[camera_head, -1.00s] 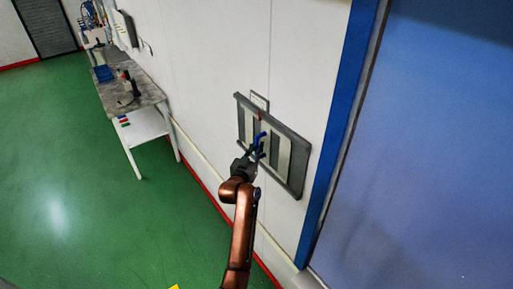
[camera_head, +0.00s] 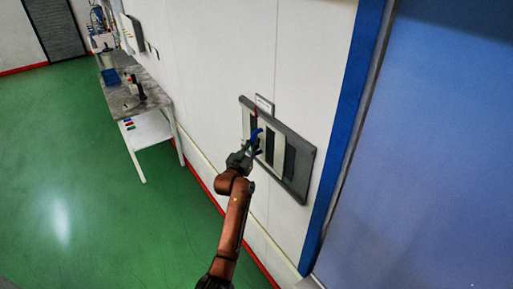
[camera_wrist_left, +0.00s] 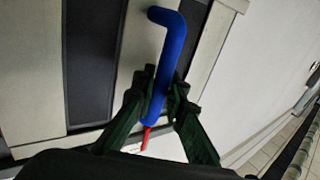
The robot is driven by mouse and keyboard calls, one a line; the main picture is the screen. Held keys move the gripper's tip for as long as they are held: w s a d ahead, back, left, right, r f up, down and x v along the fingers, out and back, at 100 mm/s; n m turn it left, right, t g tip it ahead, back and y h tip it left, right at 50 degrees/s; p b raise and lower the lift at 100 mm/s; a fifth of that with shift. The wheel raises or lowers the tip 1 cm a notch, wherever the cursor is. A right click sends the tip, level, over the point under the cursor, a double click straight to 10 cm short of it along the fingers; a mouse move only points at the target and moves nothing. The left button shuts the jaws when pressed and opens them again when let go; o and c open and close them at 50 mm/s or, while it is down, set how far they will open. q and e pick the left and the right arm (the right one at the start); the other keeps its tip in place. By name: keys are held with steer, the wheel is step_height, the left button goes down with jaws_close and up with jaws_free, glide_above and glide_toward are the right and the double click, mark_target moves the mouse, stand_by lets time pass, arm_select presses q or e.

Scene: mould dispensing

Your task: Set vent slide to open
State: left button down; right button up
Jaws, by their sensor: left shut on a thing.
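The vent is a grey-framed panel (camera_head: 302,143) on the white wall, with upright light slats (camera_head: 279,155) and dark gaps (camera_head: 289,160) between them. A blue bent handle (camera_head: 255,135) stands out near its left side. My left gripper (camera_head: 250,148) is shut on the handle; the wrist view shows the fingers (camera_wrist_left: 158,95) on either side of the blue bar (camera_wrist_left: 170,60). A red pointer (camera_wrist_left: 146,138) shows beyond the fingers, near a white label (camera_wrist_left: 170,149) whose text I cannot read. Dark gaps (camera_wrist_left: 90,60) show between slats there. My right gripper is not in view.
A blue door post (camera_head: 340,130) and a large blue surface (camera_head: 430,150) stand right of the vent. A grey-topped bench (camera_head: 150,92) with tools stands along the wall at left. The green floor (camera_head: 80,190) is clear.

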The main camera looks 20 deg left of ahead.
arm_select(q)
steer(key=shift+a+r, duration=0.1)
steer(key=shift+a, duration=0.05)
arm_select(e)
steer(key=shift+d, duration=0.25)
arm_select(q)
steer(key=c, duration=1.9)
jaws_free()
steer(key=shift+w+a, duration=0.1)
steer(key=shift+a, duration=0.05)
steer(key=shift+c, duration=0.2)
steer(key=shift+s, duration=0.55)
steer(key=s, duration=1.1)
steer(key=shift+a, duration=0.3)
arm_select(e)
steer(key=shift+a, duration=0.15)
